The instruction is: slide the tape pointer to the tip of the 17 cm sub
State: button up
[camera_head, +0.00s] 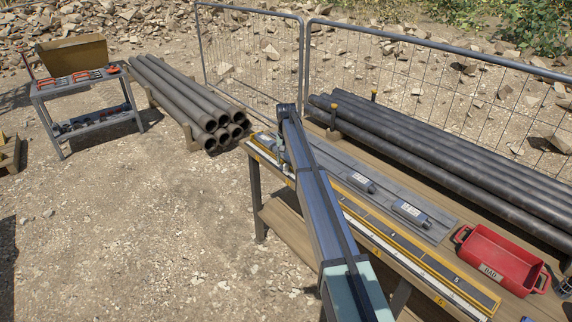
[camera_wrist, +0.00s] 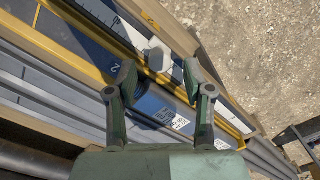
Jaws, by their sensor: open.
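In the wrist view, my gripper (camera_wrist: 160,67) is open, with its two fingertips spread to either side of a small pale grey block (camera_wrist: 156,53), which looks like the tape pointer. I cannot tell whether either finger touches it. The block sits at the yellow-edged measuring tape (camera_wrist: 117,20). A dark blue-grey sub with a white printed label (camera_wrist: 180,122) lies below and between the fingers. In the head view, two more grey labelled subs lie on the bench (camera_head: 360,182) (camera_head: 411,213). Their label text is too small to read.
The yellow tape rail (camera_head: 440,272) runs along the bench's front edge. A red tray marked BAD (camera_head: 503,262) stands at the right end. Dark pipes (camera_head: 440,145) lie behind the bench. A pipe stack (camera_head: 185,95) and a tool cart (camera_head: 85,90) stand to the left.

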notch_tip(320, 180, up, 10)
jog(key=shift+f, duration=0.25)
jog(key=s+d+f, duration=0.4)
jog(key=s+f, duration=0.6)
jog(key=s, duration=0.3)
jog(key=s+d+f, duration=0.4)
jog(key=s+f, duration=0.7)
jog(key=s, duration=0.2)
jog(key=s+d+f+n, duration=0.15)
jog(key=s+f, duration=0.25)
jog(key=s, duration=1)
jog(key=s+d+f, duration=0.3)
jog(key=s+f, duration=0.1)
jog(key=s, duration=1)
jog(key=s+f+g, duration=0.3)
jog(key=s+f, duration=0.6)
jog(key=s, duration=0.4)
jog(key=s+f+g, duration=0.3)
jog(key=s+f, duration=0.6)
jog(key=s, duration=0.5)
jog(key=shift+s+a+f+g, duration=0.25)
jog(key=shift+a+f+g, duration=0.05)
jog(key=shift+f+g, duration=0.1)
